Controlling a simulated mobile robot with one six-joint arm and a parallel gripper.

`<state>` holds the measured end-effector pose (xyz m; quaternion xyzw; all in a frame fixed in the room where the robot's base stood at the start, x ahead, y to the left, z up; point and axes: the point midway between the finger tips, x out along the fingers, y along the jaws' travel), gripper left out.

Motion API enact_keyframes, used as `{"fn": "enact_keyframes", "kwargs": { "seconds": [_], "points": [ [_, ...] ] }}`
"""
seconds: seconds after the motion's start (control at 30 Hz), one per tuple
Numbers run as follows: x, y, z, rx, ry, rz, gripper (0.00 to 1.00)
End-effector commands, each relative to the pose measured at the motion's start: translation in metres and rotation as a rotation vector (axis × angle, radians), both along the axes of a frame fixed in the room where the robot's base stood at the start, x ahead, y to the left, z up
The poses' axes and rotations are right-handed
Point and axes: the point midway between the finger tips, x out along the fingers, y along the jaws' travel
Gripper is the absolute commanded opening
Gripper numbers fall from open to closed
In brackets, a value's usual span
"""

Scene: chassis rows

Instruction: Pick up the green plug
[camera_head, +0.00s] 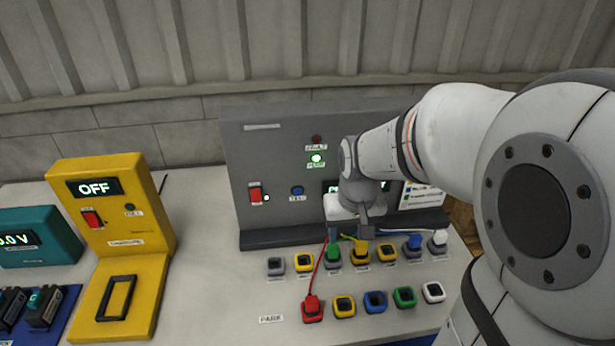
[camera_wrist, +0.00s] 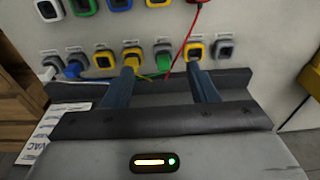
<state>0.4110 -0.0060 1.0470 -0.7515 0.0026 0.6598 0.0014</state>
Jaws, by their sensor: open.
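The green plug (camera_head: 333,251) sits in the back row of sockets on the panel's table, with the yellow plug (camera_head: 360,249) to its right. In the wrist view the green plug (camera_wrist: 163,61) shows just beyond and between my fingertips, with the yellow plug (camera_wrist: 131,58) near the left finger. My gripper (camera_head: 350,234) is open and empty, above and close behind these plugs; it also shows in the wrist view (camera_wrist: 160,70). No contact with the green plug is visible. A green cord runs close to it.
The red plug (camera_head: 312,307) sits in the front row with its red cord crossing near the green plug. A blue plug (camera_head: 414,242) and a white plug (camera_head: 438,239) stand to the right. The grey panel (camera_head: 285,150) rises behind. A yellow unit (camera_head: 150,215) stands left.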

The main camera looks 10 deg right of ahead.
Motion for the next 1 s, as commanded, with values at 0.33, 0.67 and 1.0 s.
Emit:
{"fn": "enact_keyframes", "kwargs": {
  "seconds": [0.33, 0.67, 1.0],
  "points": [
    [0.079, 0.0, -0.074, 0.001, 0.109, 0.001, 0.53],
    [0.095, 0.0, -0.11, 0.001, 0.133, 0.002, 0.53],
    [0.1, 0.002, -0.143, 0.001, 0.134, 0.003, 0.53]
  ]
}}
